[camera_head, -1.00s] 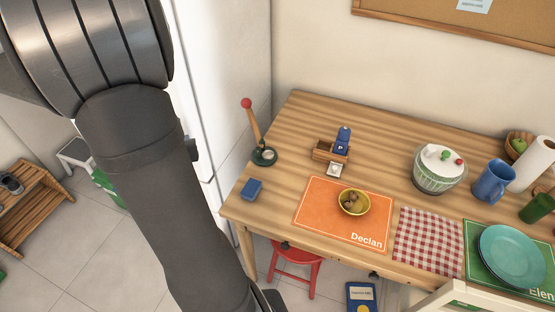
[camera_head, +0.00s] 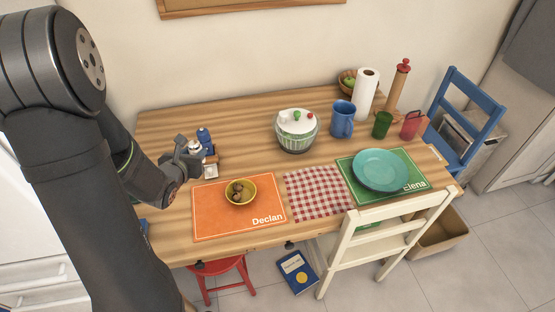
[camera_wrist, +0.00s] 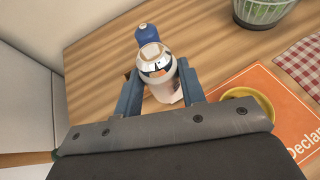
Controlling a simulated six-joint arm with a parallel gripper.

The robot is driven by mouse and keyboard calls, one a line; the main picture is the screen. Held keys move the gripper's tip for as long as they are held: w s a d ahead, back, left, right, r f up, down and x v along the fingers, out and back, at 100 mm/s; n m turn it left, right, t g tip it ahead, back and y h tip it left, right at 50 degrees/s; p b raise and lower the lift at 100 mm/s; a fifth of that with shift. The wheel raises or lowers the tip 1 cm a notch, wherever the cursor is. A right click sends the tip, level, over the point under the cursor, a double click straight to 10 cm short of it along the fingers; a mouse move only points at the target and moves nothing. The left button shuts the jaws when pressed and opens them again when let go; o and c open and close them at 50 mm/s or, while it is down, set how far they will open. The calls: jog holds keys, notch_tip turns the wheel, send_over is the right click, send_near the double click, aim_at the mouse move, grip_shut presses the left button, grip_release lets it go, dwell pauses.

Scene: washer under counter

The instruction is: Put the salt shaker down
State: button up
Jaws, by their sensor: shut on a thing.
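The salt shaker (camera_wrist: 152,62), a pale cylinder with a shiny cap and an orange and dark label, is between the two fingers of my gripper (camera_wrist: 158,84). My gripper (camera_head: 188,160) is shut on it at the left part of the table, and the shaker's top (camera_head: 194,147) shows above the fingers. A blue shaker (camera_head: 204,138) stands just behind it in the wooden caddy (camera_head: 212,159), mostly hidden here. The blue shaker's top also shows in the wrist view (camera_wrist: 147,33). I cannot tell whether the salt shaker's base touches anything.
A small white square item (camera_head: 211,172) lies in front of the caddy. The orange mat (camera_head: 210,220) with a yellow bowl (camera_head: 241,199) is close to the right.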

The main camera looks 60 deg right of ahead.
jog(key=s+d+f+m+g+h, duration=0.1)
jog(key=s+d+m+g, duration=0.4)
jog(key=s+d, duration=0.85)
jog(key=w+f, duration=0.2)
jog(key=w, duration=0.1)
jog(key=w+a+f, duration=0.1)
jog(key=w+f, duration=0.1)
jog(key=w, duration=0.1)
jog(key=w+a+f, duration=0.1)
jog(key=w+f, duration=0.2)
jog(key=w, duration=0.1)
jog(key=shift+w+f, duration=0.1)
jog(key=shift+f, duration=2)
jog(key=shift+f, duration=0.2)
jog(key=o, duration=1)
jog(key=shift+o, duration=0.2)
jog(key=shift+r, duration=0.1)
